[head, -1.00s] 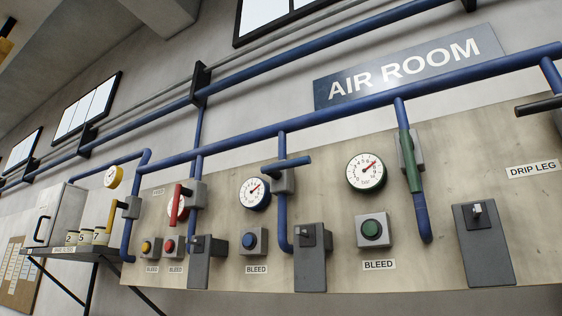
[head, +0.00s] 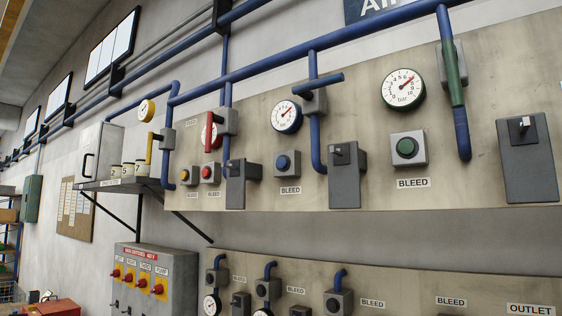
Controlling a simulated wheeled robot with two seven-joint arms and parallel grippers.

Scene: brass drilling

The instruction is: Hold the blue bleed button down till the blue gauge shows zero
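The blue bleed button (head: 283,162) sits in a grey square housing on the upper panel, above a BLEED label (head: 290,190). The blue-rimmed gauge (head: 287,116) is just above it; its red needle points up and to the right, away from the lower left where the scale seems to start, but the numbers are too small to read. A blue lever handle (head: 318,82) lies sideways across its pipe, right of the gauge. Nothing touches the button. Neither gripper shows in the head view.
A green button (head: 406,147) and green-rimmed gauge (head: 404,90) are to the right. Yellow (head: 190,175) and red (head: 207,171) buttons are to the left. Grey boxes (head: 346,180) jut out beside the blue button. A lower panel (head: 420,280) and a switch box (head: 150,265) stand below.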

